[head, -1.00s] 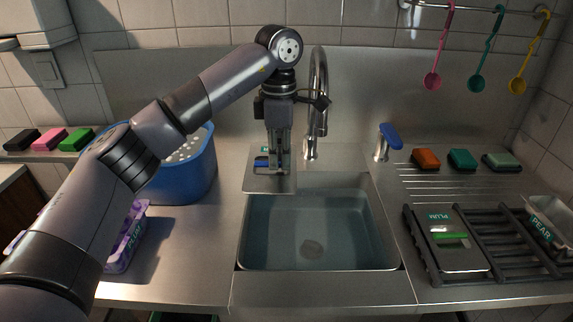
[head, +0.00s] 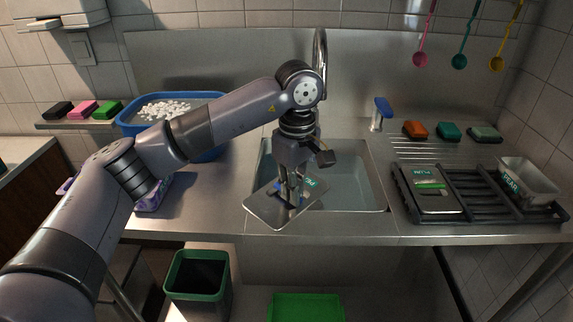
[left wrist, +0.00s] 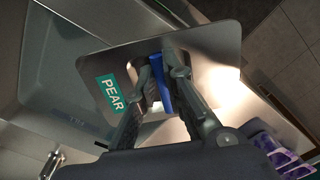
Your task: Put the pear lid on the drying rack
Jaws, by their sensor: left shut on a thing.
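The pear lid (head: 262,212) is a flat grey metal plate with a blue handle and a teal label. My left gripper (head: 288,194) is shut on its handle and holds it, tilted, over the sink's front edge. In the left wrist view the lid (left wrist: 205,42) shows its PEAR label, and the fingers (left wrist: 162,88) are around the blue handle (left wrist: 164,92). The dark drying rack (head: 487,184) lies on the right counter. A plum lid (head: 432,200) with a green handle lies on its left part. A metal pear container (head: 531,182) stands at its right end. My right gripper is not in view.
The sink (head: 360,190) lies between the lid and the rack, with a tap (head: 320,60) behind it. A blue tub (head: 215,110) stands on the left counter. Sponges (head: 447,131) line the back right. Bins (head: 198,285) stand below the counter.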

